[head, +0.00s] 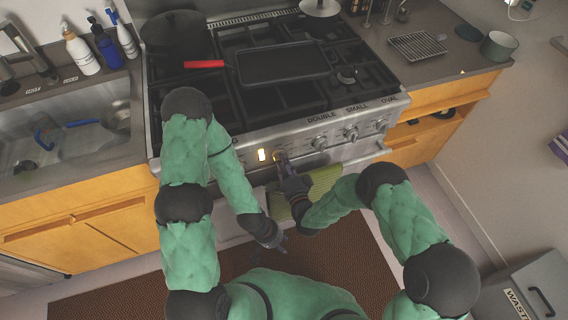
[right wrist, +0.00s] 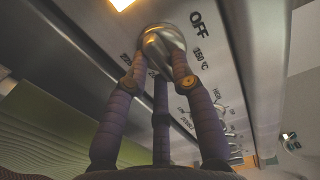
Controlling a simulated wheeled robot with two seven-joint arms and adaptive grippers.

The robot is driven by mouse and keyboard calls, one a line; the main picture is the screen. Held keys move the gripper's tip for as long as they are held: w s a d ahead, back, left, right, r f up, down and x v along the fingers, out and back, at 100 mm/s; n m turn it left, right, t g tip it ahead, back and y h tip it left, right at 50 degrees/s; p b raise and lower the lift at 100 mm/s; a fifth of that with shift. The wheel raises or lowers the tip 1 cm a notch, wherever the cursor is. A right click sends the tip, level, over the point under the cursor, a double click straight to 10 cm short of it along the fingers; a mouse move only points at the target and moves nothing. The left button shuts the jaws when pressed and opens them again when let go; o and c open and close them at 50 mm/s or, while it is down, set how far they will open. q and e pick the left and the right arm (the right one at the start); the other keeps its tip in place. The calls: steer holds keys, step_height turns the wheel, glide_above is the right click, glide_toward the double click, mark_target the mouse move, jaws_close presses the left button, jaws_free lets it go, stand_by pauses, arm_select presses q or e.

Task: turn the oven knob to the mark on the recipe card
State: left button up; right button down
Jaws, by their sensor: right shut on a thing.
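The oven knob (head: 279,157) is on the front panel of the stove, beside a lit indicator. In the right wrist view the metal knob (right wrist: 162,42) stands before a dial with "OFF" and "150 °C" printed around it; its pointer cannot be read clearly. My right gripper (head: 285,170) is shut on the knob, and its three dark fingers (right wrist: 160,70) surround it in the right wrist view. My left gripper (head: 275,240) hangs low in front of the oven, away from the panel; its finger opening is unclear. I cannot make out a recipe card.
A green towel (head: 324,181) hangs at the oven front, close to my right gripper. More knobs (head: 351,133) line the panel to the right. A griddle pan (head: 282,63) with a red handle and a dark pot (head: 176,36) are on the stovetop. The sink (head: 70,135) is left.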

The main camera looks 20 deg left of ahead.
steer(key=c, duration=1)
jaws_free()
steer(key=shift+w+d, duration=0.1)
steer(key=shift+c, duration=0.2)
steer(key=v, duration=1.2)
